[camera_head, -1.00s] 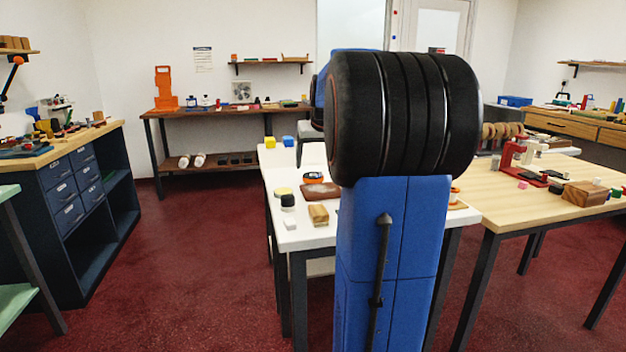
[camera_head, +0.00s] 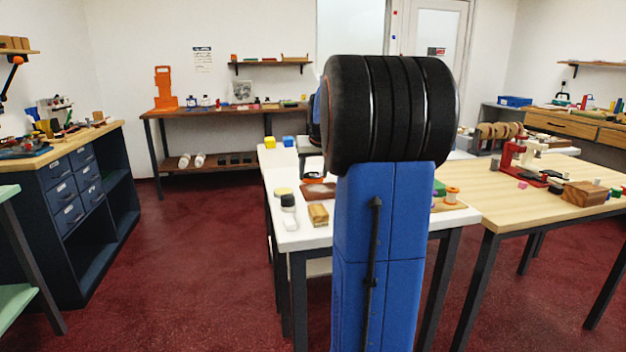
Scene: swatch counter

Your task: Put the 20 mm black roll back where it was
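My gripper is not in view. My own blue arm with its large black joint fills the middle of the picture and hides part of the white table (camera_head: 290,240). A small black round thing (camera_head: 288,202) stands on the left part of that table. I cannot tell whether it is the 20 mm black roll. No roll can be read as 20 mm black.
The wooden table (camera_head: 500,205) holds a red device (camera_head: 512,160) and a brown block (camera_head: 585,194). The red floor (camera_head: 190,265) at left is clear.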

